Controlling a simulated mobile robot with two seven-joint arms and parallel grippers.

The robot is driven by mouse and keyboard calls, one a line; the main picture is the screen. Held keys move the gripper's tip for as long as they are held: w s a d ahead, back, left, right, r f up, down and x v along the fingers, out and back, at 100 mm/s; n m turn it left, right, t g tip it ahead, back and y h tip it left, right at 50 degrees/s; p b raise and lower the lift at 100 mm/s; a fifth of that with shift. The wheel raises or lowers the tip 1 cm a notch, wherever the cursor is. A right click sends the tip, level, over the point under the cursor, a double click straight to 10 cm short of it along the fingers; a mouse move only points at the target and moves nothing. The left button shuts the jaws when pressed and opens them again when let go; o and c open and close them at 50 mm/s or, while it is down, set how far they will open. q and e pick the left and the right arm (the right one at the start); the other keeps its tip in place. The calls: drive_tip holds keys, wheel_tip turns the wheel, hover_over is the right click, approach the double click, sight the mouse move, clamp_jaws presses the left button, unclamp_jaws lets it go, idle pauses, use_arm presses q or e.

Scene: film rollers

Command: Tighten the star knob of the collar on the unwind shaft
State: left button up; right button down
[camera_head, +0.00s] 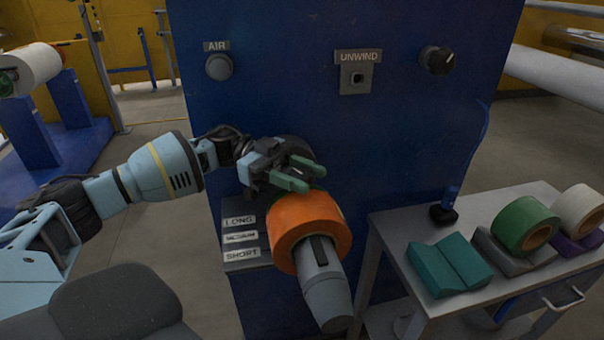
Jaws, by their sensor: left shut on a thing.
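The unwind shaft (328,290) sticks out of the blue panel toward me, a grey cylinder with a dark slot. An orange roll (310,228) sits around it, with a green edge showing behind. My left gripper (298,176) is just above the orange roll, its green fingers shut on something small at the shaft. This fits the collar's star knob, but the fingers hide it and I cannot make out its shape. A dark rounded part (297,148) behind the fingers may be the collar. My right gripper is not in view.
A label plate (243,239) reads LONG and SHORT, left of the roll. The blue panel carries an AIR button (219,67), an UNWIND socket (357,78) and a black knob (437,60). A grey cart (390,235) at right holds a teal block (449,266) and several rolls.

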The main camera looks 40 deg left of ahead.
sight(302, 174)
use_arm(q)
drive_tip(key=shift+r+m+g, duration=0.1)
drive_tip(key=shift+m+g, duration=0.3)
drive_tip(key=shift+g, duration=0.2)
drive_tip(key=o, duration=1)
drive_tip(key=shift+r, duration=0.55)
wheel_tip(302, 174, up, 3)
drive_tip(key=shift+s+f, duration=0.1)
drive_tip(key=shift+f, duration=0.05)
drive_tip(key=s+d, duration=0.2)
drive_tip(key=s, duration=0.2)
drive_tip(key=s+d, duration=0.3)
drive_tip(key=s, duration=0.2)
drive_tip(key=s+d+r, duration=0.1)
drive_tip(key=s+d, duration=0.2)
drive_tip(key=s, duration=0.1)
drive_tip(key=shift+s+d+r, duration=0.1)
drive_tip(key=shift+s+d, duration=0.1)
drive_tip(key=shift+s, duration=0.1)
